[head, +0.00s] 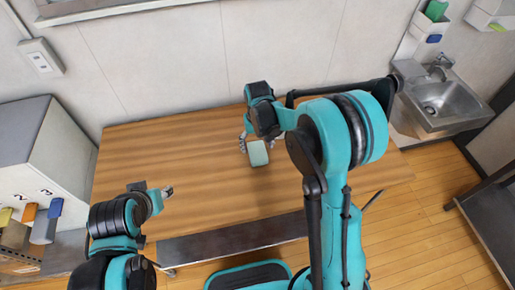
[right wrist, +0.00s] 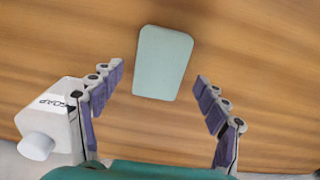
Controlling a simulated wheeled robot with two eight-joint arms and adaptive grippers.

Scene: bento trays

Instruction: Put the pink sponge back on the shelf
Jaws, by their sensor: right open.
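I see no pink sponge in either view. A pale green, sponge-like block (head: 257,153) lies on the wooden table. In the right wrist view the block (right wrist: 163,62) lies just beyond the fingertips, roughly centred between them, with a gap on both sides. My right gripper (head: 256,141) is open and empty; its fingers also show in the right wrist view (right wrist: 160,85). My left gripper (head: 168,191) is over the table's left part, away from the block; its jaws are too small to read. A white wall holder (head: 431,24) with a green item hangs at the top right.
A white bottle marked SOAP (right wrist: 55,112) stands beside my right gripper's left finger. A sink (head: 447,103) is at the right. The table (head: 200,155) is mostly clear.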

